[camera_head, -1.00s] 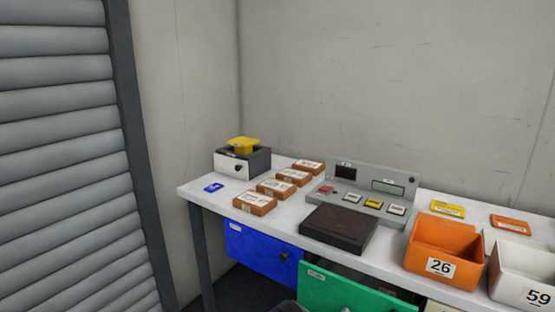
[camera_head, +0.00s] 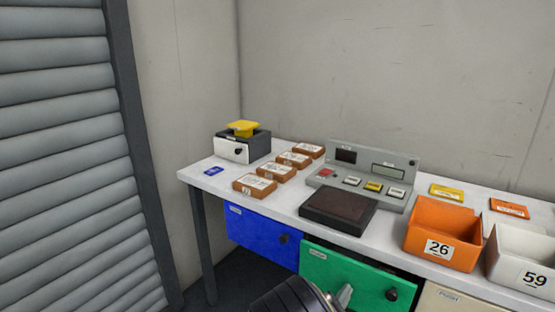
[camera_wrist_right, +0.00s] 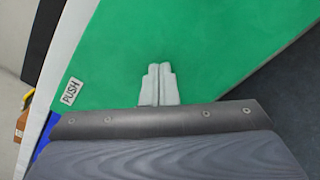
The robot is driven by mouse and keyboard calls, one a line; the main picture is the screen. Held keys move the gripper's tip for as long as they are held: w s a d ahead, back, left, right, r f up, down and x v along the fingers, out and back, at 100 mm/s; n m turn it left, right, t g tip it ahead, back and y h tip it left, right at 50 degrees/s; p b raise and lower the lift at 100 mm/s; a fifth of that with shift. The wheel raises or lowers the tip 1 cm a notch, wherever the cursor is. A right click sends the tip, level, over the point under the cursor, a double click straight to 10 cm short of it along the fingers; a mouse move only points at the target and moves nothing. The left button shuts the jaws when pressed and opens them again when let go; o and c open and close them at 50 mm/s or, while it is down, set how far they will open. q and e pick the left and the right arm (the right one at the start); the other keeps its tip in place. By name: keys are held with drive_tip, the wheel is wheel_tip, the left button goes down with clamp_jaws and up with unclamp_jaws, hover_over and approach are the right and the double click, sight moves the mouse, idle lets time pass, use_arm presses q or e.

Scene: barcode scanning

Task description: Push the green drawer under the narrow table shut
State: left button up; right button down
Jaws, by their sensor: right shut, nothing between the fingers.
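The green drawer (camera_head: 335,268) is under the narrow table (camera_head: 290,210), between a blue and a cream drawer. A thin dark gap shows behind its top edge, so it stands slightly out. It has a dark knob at its right. My right gripper (camera_head: 345,295) is in front of its face, left of the knob. In the right wrist view, the shut, empty fingers (camera_wrist_right: 158,72) point at the green face (camera_wrist_right: 215,45), with a "PUSH" label at left. They look touching or very close; I cannot tell which. My left gripper is not in view.
The blue drawer (camera_head: 258,236) is at left and the cream drawer (camera_head: 460,301) at right. On the table are brown boxes (camera_head: 275,173), a grey console (camera_head: 365,178), a dark pad (camera_head: 338,212), an orange bin (camera_head: 425,222) and a white bin (camera_head: 510,245). A shutter (camera_head: 60,150) is at far left.

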drive_tip(key=shift+b+x, duration=0.35)
drive_tip(key=shift+x, duration=1.55)
drive_tip(key=shift+s, duration=0.1)
drive_tip(key=v, duration=1.3)
